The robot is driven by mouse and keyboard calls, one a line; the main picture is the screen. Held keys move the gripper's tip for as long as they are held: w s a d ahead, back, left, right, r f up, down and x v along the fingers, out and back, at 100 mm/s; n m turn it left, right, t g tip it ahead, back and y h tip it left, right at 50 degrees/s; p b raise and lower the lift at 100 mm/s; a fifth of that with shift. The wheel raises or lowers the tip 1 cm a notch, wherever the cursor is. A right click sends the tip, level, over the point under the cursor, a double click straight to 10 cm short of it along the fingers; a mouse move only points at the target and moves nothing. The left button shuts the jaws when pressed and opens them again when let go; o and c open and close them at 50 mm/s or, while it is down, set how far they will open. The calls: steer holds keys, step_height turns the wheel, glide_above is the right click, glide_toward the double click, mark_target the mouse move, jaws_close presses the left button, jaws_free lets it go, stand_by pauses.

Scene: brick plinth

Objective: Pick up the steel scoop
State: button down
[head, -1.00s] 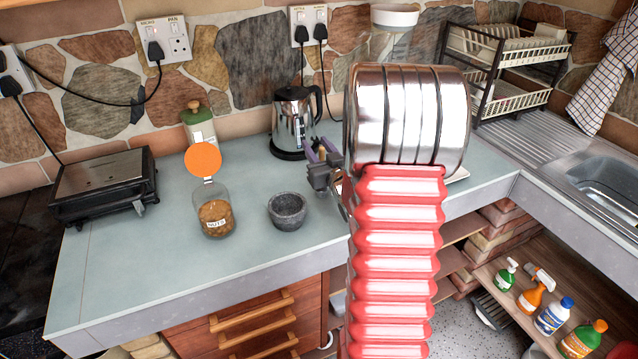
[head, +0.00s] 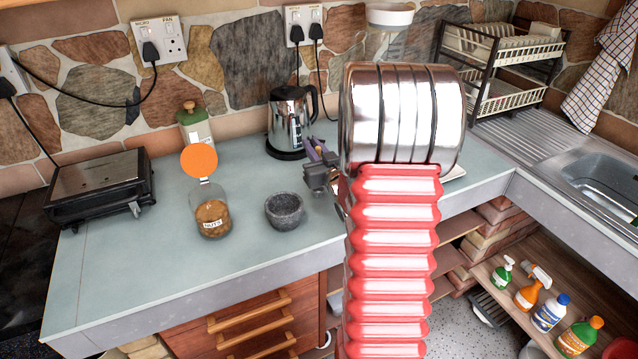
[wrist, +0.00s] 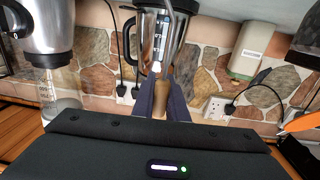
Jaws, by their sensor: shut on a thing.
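My gripper (head: 320,165) reaches over the counter in front of the kettle, left of my thick arm. In the wrist view my gripper (wrist: 163,95) has its two dark purple fingers close together. They are shut on a tan piece, which looks like the handle of the steel scoop (wrist: 160,104). A thin curved steel part shows beyond the fingertips against the kettle. The rest of the scoop is hard to make out, and my arm hides much of that area in the head view.
A steel kettle (head: 291,118) stands behind my gripper. A grey stone bowl (head: 284,212), a nuts jar (head: 211,213) with a raised orange lid and a green-lidded canister (head: 195,125) stand to the left. A black grill (head: 100,188) is further left. A dish rack (head: 500,60) and sink (head: 600,180) are right.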

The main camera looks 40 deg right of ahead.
steer(key=shift+r, duration=0.1)
step_height(320, 180, up, 10)
stand_by(0.7)
steer(key=shift+s, duration=0.1)
stand_by(0.5)
